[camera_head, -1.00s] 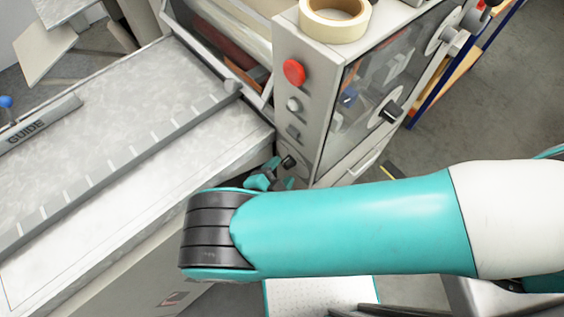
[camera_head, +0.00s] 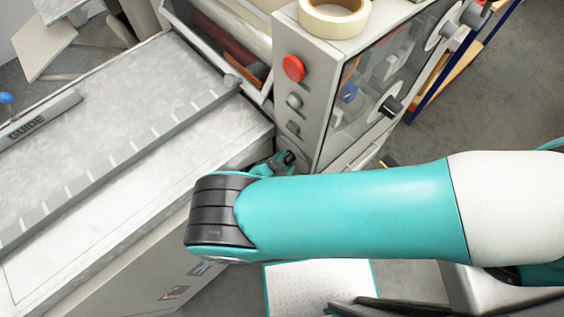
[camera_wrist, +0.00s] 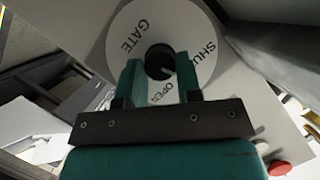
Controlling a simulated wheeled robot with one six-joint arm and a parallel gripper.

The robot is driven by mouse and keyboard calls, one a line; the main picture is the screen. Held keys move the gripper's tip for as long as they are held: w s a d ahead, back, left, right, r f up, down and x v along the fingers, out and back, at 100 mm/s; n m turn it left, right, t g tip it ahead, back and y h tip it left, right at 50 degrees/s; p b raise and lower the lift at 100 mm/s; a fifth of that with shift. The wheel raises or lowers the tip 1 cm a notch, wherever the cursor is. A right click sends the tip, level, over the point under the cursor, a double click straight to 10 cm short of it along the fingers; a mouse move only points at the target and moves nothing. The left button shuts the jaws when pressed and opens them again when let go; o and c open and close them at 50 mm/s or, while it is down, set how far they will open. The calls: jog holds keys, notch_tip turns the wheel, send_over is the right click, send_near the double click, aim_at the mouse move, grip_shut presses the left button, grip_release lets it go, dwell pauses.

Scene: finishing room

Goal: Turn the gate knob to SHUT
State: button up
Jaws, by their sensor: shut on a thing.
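The gate knob (camera_wrist: 159,59) is black and sits at the centre of a round white dial (camera_wrist: 122,48) marked GATE, SHUT and OPEN in the wrist view. My gripper (camera_wrist: 158,70) has its two teal fingers on either side of the knob and is shut on it. OPEN reads just below the knob, between the fingers; SHUT is to the right. A small pale mark on the knob's lower right edge points roughly between OPEN and SHUT. In the head view my gripper (camera_head: 275,165) is low by the machine's front panel, mostly behind my arm, and the dial is hidden.
The panel (camera_head: 311,100) carries a red button (camera_head: 293,68) and smaller grey controls above my gripper. Another black knob (camera_head: 390,106) is on the clear side cover. A metal table (camera_head: 130,165) with a GUIDE bar is close at left. A tape roll (camera_head: 334,17) lies on top.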

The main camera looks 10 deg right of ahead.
jog(key=n+g+b, duration=0.2)
jog(key=b, duration=0.1)
jog(key=shift+w+f+n+h, duration=0.1)
jog(key=shift+n+h, duration=0.2)
jog(key=shift+n, duration=0.1)
jog(key=shift+n+g+b, duration=0.3)
jog(key=shift+n+b, duration=0.2)
jog(key=shift+b, duration=0.35)
jog(key=o, duration=0.9)
jog(key=shift+o, duration=0.2)
jog(key=shift+r, duration=0.2)
jog(key=shift+a, duration=0.1)
